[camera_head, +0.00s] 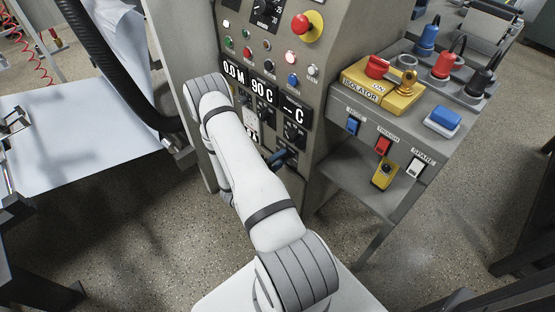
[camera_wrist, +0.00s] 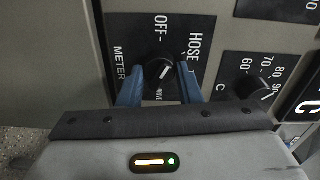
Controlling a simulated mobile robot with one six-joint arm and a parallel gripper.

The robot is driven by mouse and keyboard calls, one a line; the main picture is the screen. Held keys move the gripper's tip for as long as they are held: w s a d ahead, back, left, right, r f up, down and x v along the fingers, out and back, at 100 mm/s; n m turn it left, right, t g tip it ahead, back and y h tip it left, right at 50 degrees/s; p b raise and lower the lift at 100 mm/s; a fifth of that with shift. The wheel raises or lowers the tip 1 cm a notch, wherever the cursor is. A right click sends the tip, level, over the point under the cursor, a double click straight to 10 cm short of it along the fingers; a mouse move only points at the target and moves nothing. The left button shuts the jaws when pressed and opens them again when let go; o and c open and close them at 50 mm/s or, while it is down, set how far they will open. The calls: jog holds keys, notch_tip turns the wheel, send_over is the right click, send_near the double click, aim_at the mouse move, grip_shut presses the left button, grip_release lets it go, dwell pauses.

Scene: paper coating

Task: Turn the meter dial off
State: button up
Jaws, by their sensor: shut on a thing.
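The meter dial (camera_wrist: 160,71) is a black round knob with a white pointer line, on a black plate (camera_wrist: 125,45) lettered METER, OFF and HOSE in the wrist view. A further label below the knob is partly covered. The pointer line slants toward the upper right, on the HOSE side of OFF; its exact setting is hard to tell. My gripper (camera_wrist: 161,78) has its two blue fingers on either side of the knob, shut on it. In the head view, my gripper (camera_head: 280,158) is at the lower panel, and the dial cannot be made out there.
A second dial (camera_wrist: 252,87), marked in degrees, sits close right of my gripper. The head view shows displays (camera_head: 262,90) and buttons above. A shelf with a yellow isolator box (camera_head: 383,90) and switches (camera_head: 383,145) juts out to the right.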

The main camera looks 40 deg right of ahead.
jog(key=n, duration=0.4)
jog(key=shift+s+n+p, duration=0.1)
jog(key=shift+n+p, duration=0.2)
jog(key=shift+p, duration=0.05)
dwell(0.4)
jog(key=o, duration=1)
jog(key=shift+c, duration=0.2)
jog(key=a, duration=0.7)
jog(key=shift+s+a+p, duration=0.25)
jog(key=shift+a+p, duration=0.05)
jog(key=shift+a, duration=0.1)
